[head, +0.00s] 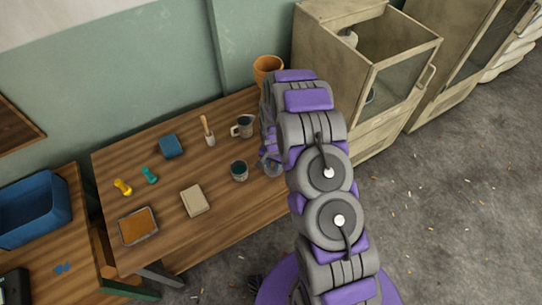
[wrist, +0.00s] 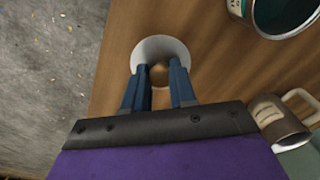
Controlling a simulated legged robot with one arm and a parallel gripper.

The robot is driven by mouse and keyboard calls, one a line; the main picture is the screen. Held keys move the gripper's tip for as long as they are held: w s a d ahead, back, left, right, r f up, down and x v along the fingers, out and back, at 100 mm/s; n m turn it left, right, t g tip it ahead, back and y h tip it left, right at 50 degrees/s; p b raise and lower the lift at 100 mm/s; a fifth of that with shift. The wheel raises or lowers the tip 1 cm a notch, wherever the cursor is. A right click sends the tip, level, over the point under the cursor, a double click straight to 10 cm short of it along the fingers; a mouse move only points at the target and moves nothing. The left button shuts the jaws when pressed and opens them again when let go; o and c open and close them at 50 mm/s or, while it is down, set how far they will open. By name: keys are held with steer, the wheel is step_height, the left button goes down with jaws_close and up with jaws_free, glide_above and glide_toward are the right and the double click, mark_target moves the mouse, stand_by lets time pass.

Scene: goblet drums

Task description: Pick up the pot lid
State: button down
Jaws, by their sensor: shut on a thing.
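The pot lid (wrist: 151,47) is a pale round disc with a brownish-gold knob at its middle, near the table edge in the wrist view. My gripper (wrist: 160,77) is shut on the lid, with its dark blue fingers on either side of the knob. The fingers and palm hide the lower part of the lid. In the head view my gripper (head: 268,155) is at the right end of the wooden table, mostly hidden by my arm. A glassy bit of the lid (head: 272,170) shows below it. I cannot tell whether the lid touches the table.
A teal-filled cup (head: 239,172) and a metal mug (head: 243,127) stand close left of my gripper. A terracotta pot (head: 267,67) is at the back. A book (head: 195,200) and blue box (head: 171,145) lie farther left. An open-topped cabinet (head: 392,85) stands right; floor shows beyond the edge.

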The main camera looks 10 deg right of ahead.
steer(key=s+r+p, duration=0.1)
steer(key=s+p, duration=0.1)
steer(key=s, duration=0.9)
steer(key=shift+s+a, duration=0.2)
steer(key=shift+s, duration=0.05)
steer(key=shift+r, duration=0.1)
step_height(320, 180, up, 8)
steer(key=p, duration=0.2)
steer(key=shift+p, duration=0.3)
